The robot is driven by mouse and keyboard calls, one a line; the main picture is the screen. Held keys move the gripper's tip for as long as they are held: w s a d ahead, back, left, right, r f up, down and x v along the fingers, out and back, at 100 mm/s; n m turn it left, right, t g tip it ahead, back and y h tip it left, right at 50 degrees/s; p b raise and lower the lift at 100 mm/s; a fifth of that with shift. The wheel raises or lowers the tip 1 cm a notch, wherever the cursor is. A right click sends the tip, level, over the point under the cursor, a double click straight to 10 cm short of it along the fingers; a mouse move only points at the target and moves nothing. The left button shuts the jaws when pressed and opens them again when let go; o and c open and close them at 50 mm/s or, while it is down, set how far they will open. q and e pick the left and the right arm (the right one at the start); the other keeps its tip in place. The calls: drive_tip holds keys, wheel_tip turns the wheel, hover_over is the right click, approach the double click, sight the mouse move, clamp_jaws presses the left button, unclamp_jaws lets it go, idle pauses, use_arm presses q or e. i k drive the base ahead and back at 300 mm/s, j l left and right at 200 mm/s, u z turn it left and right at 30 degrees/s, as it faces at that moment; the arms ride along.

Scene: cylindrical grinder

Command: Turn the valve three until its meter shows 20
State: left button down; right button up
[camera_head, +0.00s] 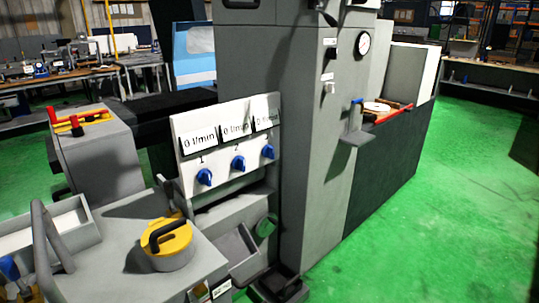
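A white panel (184,125) on the machine's left side carries three blue valve knobs in a row. Valve three (268,151) is the rightmost knob, close to the grey cabinet. Valve two (238,162) is in the middle and valve one (204,176) is at the left. Above each knob is a meter. The left meter (200,138) reads 0 l/min, and the middle meter (236,130) appears to read the same. The right meter (266,122), above valve three, is small and blurred; it seems to show 0 l/min. Neither of my grippers is visible.
A yellow-lidded round container (167,242) with a black handle stands on a grey top below the panel. A tall grey cabinet (302,150) rises right of the panel. A grey tray (235,250) is below the knobs. Green floor (430,220) is clear at right.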

sight(268, 150)
drive_tip(key=i+l+u, duration=0.3)
drive_tip(key=l, duration=0.35)
drive_tip(key=i+l+u, duration=0.15)
drive_tip(key=l, duration=0.2)
drive_tip(key=i+l+u, duration=0.15)
drive_tip(key=l, duration=0.2)
